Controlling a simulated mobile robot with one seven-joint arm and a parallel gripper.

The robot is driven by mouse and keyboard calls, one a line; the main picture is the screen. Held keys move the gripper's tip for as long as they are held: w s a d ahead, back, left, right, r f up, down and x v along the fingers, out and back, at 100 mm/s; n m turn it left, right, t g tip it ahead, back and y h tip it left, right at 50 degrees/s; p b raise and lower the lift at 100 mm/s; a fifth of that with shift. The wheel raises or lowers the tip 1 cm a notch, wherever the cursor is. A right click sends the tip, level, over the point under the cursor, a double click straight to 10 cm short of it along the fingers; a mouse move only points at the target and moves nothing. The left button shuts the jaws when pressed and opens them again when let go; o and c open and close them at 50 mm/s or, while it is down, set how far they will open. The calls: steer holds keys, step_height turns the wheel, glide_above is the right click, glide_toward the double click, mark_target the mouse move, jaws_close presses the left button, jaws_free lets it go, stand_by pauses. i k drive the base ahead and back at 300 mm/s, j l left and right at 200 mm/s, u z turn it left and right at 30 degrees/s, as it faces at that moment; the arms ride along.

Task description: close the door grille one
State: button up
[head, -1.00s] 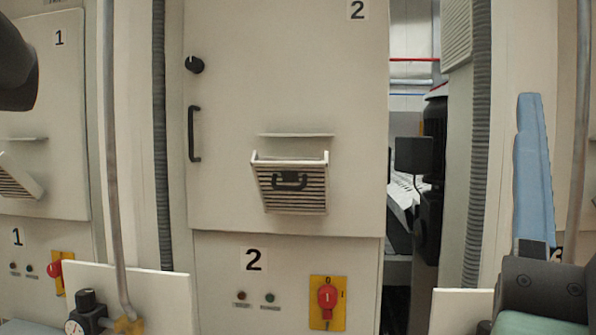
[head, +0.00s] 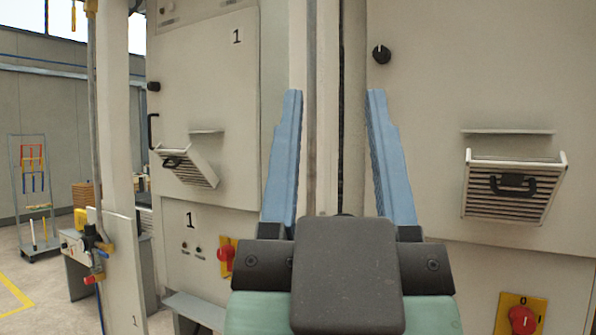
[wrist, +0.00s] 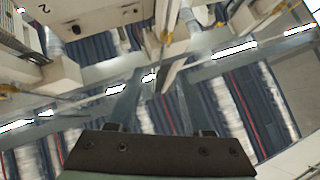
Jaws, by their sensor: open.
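Grille one (head: 196,172) is a small slatted white flap with a dark handle (head: 175,161) on the front of door 1 (head: 205,100), in the left half of the head view. It is tilted out at its top, so it stands open. My gripper (head: 334,95) has two long blue fingers spread apart and pointing up, with nothing between them. In the picture it is right of grille one and clear of it. In the wrist view, the grille cannot be made out.
A similar grille (head: 513,188) hangs open on the cabinet at right. Red switches (head: 226,253) sit below the doors. A vertical pipe and hose stand behind my gripper. A pipe with a valve (head: 90,240) stands at left, with open floor and a tool rack (head: 33,185) beyond.

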mark_target(190, 168)
steer(key=i+u, duration=0.15)
steer(key=u, duration=0.55)
steer(key=i+l, duration=0.2)
steer(key=i, duration=0.35)
steer(key=i+l, duration=0.2)
steer(key=i, duration=0.35)
